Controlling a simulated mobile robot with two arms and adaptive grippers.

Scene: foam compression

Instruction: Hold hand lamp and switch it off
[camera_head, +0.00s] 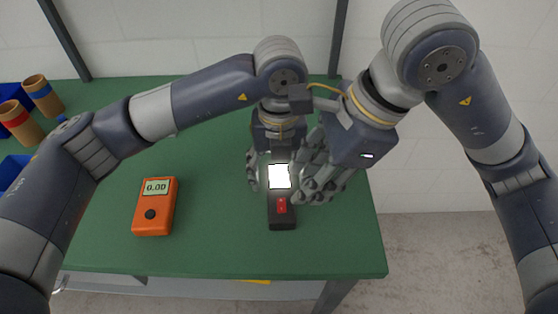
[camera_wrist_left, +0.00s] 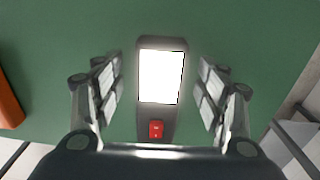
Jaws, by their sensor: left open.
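The hand lamp (camera_head: 283,219) is a dark, upright-pointing bar lying on the green table, with a bright white lit panel and a red switch (camera_head: 281,205) at its near end. In the left wrist view the lamp (camera_wrist_left: 161,77) lies between the fingers, its panel glowing, with the red switch (camera_wrist_left: 156,129) below it. My left gripper (camera_head: 266,178) is over the lamp and open, with a finger on each side and gaps to the lamp. My right gripper (camera_head: 317,190) is just right of the lamp, close to its panel and switch; its fingertips partly overlap one another.
The green table (camera_head: 220,240) has free room left of the lamp. An orange meter (camera_head: 155,207) reading 0.00 lies there. Blue bins (camera_head: 14,97) and brown cylinders (camera_head: 42,96) stand at the far left. The table's right edge is close to my right gripper.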

